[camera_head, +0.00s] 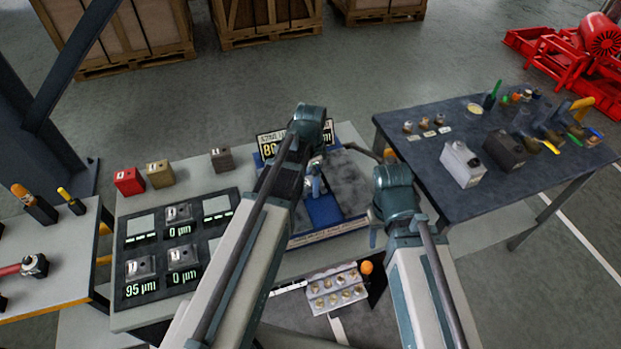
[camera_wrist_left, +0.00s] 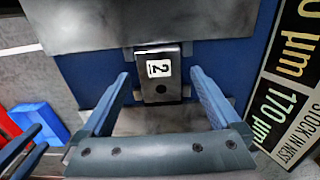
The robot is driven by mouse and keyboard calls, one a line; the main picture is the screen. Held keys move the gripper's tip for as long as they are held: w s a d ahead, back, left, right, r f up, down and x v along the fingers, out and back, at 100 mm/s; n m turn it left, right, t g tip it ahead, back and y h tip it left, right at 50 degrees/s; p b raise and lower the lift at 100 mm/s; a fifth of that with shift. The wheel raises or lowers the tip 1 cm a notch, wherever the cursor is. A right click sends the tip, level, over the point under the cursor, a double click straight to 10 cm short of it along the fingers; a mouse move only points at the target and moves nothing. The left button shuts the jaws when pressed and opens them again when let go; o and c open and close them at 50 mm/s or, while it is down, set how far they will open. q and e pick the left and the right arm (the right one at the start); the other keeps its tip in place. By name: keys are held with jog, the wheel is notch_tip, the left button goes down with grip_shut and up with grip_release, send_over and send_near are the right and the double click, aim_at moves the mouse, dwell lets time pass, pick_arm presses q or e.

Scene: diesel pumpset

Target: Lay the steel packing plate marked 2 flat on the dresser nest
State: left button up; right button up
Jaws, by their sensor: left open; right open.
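The steel plate marked 2 (camera_wrist_left: 157,73) is a small grey block with a white number label and a dark hole. In the left wrist view it lies at a blue recess of the dresser (camera_wrist_left: 205,65), beside a grey slab. My left gripper (camera_wrist_left: 160,92) is open, with a blue finger on each side of the plate and visible gaps. I cannot tell whether the plate is fully seated. In the head view my left gripper (camera_head: 316,180) is over the dresser (camera_head: 322,212); my arm hides the plate there. My right gripper (camera_head: 374,232) is open at the dresser's right, partly hidden.
A black display tray (camera_head: 130,262) with several marked plates and µm readouts lies left. Red (camera_head: 129,181), tan (camera_head: 160,173) and brown (camera_head: 221,160) blocks stand behind it. A sign (camera_head: 270,145) stands behind the dresser. A tray of small parts (camera_head: 335,289) is in front. A dark table (camera_head: 445,205) stands right.

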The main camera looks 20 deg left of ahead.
pick_arm(q)
jog(key=shift+r, duration=0.1)
notch_tip(320, 180, up, 14)
jog(key=p, duration=1.3)
jog(key=shift+f+p, duration=0.2)
jog(key=shift+p, duration=0.2)
jog(key=shift+r, duration=0.1)
notch_tip(320, 180, up, 6)
jog(key=p, duration=0.6)
